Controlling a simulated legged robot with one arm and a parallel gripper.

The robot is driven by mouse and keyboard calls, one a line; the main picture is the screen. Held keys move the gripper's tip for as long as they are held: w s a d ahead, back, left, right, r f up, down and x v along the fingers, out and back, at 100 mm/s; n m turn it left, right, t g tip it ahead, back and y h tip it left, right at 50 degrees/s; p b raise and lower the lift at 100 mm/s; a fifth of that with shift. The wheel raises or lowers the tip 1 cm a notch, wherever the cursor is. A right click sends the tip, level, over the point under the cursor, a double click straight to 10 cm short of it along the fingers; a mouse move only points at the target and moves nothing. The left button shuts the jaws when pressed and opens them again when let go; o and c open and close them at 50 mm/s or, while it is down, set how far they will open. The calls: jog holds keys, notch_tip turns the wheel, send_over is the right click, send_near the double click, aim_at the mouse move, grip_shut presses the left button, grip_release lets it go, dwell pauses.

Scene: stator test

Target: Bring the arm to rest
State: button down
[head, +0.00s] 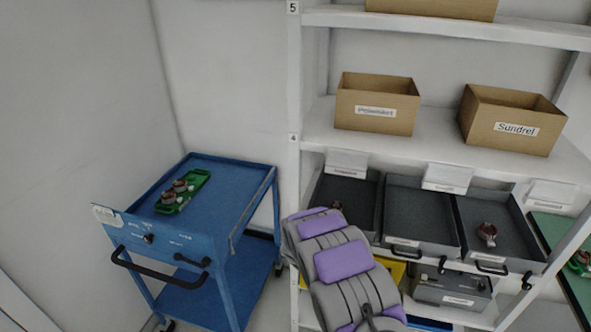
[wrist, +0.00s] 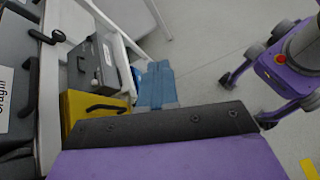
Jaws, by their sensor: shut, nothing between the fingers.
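My arm, with grey ribbed covers and purple panels, reaches up from the bottom middle of the head view, in front of the lower shelf bays. It hides part of the left tray and what is below it. My gripper (wrist: 165,123) shows in the wrist view as a purple plate with a dark front edge across the bottom. It is shut and empty. It is close to the shelf side and above the floor, and no contact with anything is visible.
A blue cart (head: 240,178) stands left, bearing a green tray (head: 186,203) with brown parts. The white shelf (head: 440,141) holds cardboard boxes above and grey trays below; the right tray (head: 515,225) contains a brown part. A yellow bin (wrist: 78,107) is beside my gripper. Floor is open beyond.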

jog(key=s+r+m+y, duration=0.3)
jog(key=s+r, duration=0.4)
jog(key=r, duration=0.2)
jog(key=s+r+m+y, duration=0.2)
jog(key=s+r+m, duration=0.2)
jog(key=s+r, duration=0.45)
jog(key=s+a+r+m+t+y, duration=0.1)
jog(key=s+a+r+m+y, duration=0.1)
jog(key=s+a+r, duration=0.2)
jog(key=s+a+r+m+y, duration=0.1)
jog(key=s+a+r+y, duration=0.2)
jog(key=s, duration=0.8)
jog(key=shift+s+a+r+m+t+y, duration=0.3)
jog(key=shift+a+r+m+t, duration=0.1)
jog(key=shift+a+r, duration=0.25)
jog(key=shift+w+f, duration=0.1)
